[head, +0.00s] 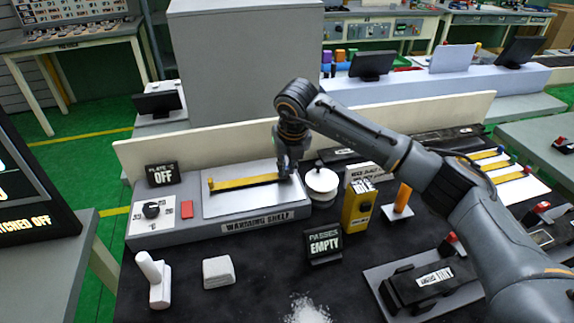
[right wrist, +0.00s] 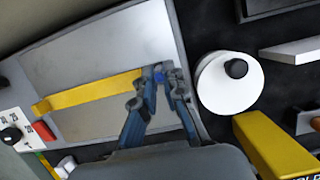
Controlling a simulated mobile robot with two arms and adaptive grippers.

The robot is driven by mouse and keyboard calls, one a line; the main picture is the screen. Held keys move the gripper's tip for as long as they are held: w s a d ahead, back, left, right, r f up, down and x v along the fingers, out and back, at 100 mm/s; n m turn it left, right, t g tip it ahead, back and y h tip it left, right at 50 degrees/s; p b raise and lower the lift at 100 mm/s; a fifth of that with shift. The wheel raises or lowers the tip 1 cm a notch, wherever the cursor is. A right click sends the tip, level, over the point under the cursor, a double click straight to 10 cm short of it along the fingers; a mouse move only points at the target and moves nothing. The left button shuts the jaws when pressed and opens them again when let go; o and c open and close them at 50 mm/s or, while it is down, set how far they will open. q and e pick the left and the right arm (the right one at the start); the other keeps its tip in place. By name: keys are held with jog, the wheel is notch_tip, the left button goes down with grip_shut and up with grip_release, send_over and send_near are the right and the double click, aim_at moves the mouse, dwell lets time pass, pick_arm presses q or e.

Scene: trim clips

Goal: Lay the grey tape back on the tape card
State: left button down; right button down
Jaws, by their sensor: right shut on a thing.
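A yellow strip (head: 246,182) lies across the metal plate of the warming shelf (head: 262,226). The strip looks yellow; I cannot pick out a grey tape. A white card (head: 534,188) at the far right carries several yellow strips with coloured ends; it seems to be the tape card. My left gripper is out of view.
A white round pot (head: 321,184) stands close right of my right gripper. A yellow box (head: 357,208), an orange post (head: 402,198) and a "PASSES EMPTY" sign (head: 323,243) stand nearby. My right arm passes over the bench's right side.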

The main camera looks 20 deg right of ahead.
jog(key=c, duration=1.3)
grip_release()
jog(key=shift+c, duration=0.2)
jog(key=v, duration=1.2)
